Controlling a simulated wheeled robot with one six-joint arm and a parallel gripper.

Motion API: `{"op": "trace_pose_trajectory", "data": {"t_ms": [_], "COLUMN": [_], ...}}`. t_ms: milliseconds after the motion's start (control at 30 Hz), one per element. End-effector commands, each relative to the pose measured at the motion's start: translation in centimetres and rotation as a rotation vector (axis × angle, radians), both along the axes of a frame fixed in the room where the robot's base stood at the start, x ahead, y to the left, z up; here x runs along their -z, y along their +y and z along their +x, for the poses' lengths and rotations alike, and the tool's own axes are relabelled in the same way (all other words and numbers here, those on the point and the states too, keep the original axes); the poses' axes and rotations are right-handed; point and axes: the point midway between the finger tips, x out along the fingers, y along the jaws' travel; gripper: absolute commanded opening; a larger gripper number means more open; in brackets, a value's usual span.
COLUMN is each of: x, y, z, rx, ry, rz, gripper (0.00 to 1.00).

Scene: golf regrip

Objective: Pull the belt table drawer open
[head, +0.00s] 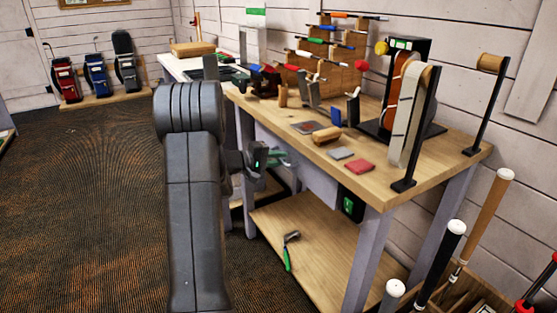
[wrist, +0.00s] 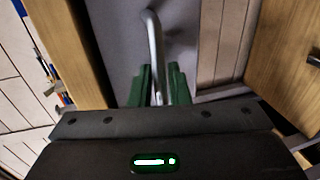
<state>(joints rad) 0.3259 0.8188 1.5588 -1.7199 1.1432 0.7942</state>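The belt table (head: 400,165) has a wooden top and grey legs and stands right of centre in the head view. Its grey drawer front (head: 318,183) is under the tabletop, partly hidden by my arm. In the wrist view the drawer front (wrist: 122,40) is grey, with a curved silver bar handle (wrist: 153,38). My gripper (wrist: 160,86) has green fingers, one close on each side of the bar, and appears shut on it. In the head view my gripper (head: 275,157) is at the table's left side, below the top. How far the drawer stands out cannot be told.
The tabletop holds a belt sander (head: 405,100), a red block (head: 359,166) and small tools. A green-handled tool (head: 289,252) lies on the lower shelf (head: 330,250). Clubs (head: 440,265) stand at the lower right. Carpet floor at left is clear up to the golf bags (head: 95,75).

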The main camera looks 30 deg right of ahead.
Motion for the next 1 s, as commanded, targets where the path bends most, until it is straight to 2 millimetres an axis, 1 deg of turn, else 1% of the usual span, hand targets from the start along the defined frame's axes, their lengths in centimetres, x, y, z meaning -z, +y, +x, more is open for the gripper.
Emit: {"op": "trace_pose_trajectory", "data": {"t_ms": [233,267,300,333,567,667,767,867,967,1000], "x": [0.0,0.0,0.0,0.0,0.0,0.1,0.2,0.3,0.4,0.4], "y": [-0.1,-0.1,-0.1,-0.1,0.0,0.3,1.2,2.6,4.7,5.6], "z": [0.0,0.0,0.0,0.0,0.0,0.0,0.0,-0.1,-0.2,-0.3], "rx": [-0.001,-0.001,-0.001,-0.001,-0.001,-0.001,-0.003,-0.004,-0.006,-0.006], "ry": [0.000,0.000,0.000,0.000,0.000,0.000,-0.002,-0.001,-0.001,-0.001], "rz": [0.000,0.000,0.000,0.000,0.000,0.001,0.001,0.000,0.000,0.000], "gripper": [0.16,0.12,0.04,0.00,0.00,0.00,0.00,0.00,0.00,0.00]}}
